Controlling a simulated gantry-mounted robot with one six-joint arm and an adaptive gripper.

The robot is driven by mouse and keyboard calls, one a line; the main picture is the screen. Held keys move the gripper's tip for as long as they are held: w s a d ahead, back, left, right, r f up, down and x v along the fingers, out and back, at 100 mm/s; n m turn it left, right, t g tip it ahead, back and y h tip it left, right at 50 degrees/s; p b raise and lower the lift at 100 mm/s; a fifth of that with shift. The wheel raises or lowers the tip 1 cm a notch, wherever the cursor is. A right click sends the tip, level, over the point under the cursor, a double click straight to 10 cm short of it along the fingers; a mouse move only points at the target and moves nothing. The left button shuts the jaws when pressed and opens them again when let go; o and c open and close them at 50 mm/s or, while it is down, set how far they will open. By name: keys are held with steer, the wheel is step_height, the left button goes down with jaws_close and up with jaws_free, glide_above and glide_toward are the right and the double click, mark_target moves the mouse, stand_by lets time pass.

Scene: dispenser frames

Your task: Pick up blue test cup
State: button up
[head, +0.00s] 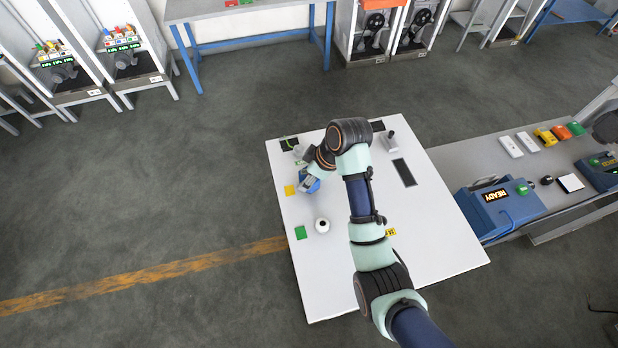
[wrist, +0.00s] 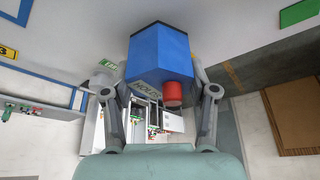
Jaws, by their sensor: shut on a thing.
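The blue test cup shows as a blue, faceted block (wrist: 158,50) with a red round part (wrist: 173,93) at its lower right in the wrist view. My gripper (wrist: 159,92) is shut on it, with one finger on each side. In the head view the blue cup (head: 311,185) is at my gripper (head: 307,180), over the left side of the white table (head: 440,240), near a yellow square. My wrist partly hides it there. I cannot tell whether it touches the table.
A grey upright item (head: 390,142) stands at the back right, near a black strip (head: 404,172). A side bench (head: 460,157) holds a blue READY device (head: 497,208).

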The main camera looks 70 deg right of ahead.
step_height(320, 180, up, 9)
steer(key=p, duration=0.4)
steer(key=shift+w, duration=0.1)
